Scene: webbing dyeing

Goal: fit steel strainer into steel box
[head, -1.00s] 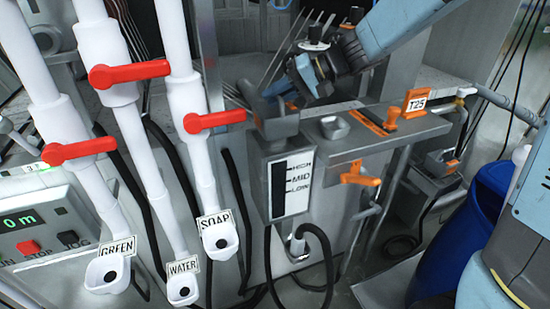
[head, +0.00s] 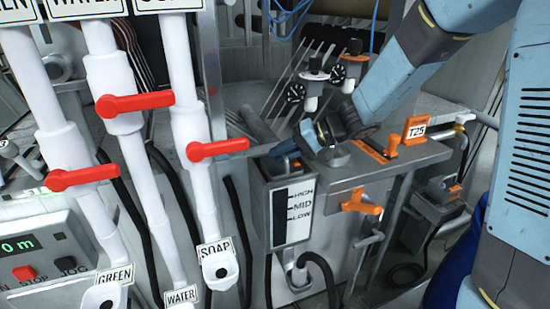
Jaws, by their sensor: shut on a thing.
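The steel box (head: 290,217) is the grey box with the HIGH, MID and LOW level scale on its front, near the middle of the head view.
A steel counter with a T25 tag (head: 416,128) and an orange tap (head: 360,201) adjoins the box on the right. White pipes with red valve handles (head: 217,150) stand to the left. Two gauges (head: 315,78) are behind. A black hose (head: 318,263) hangs below.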

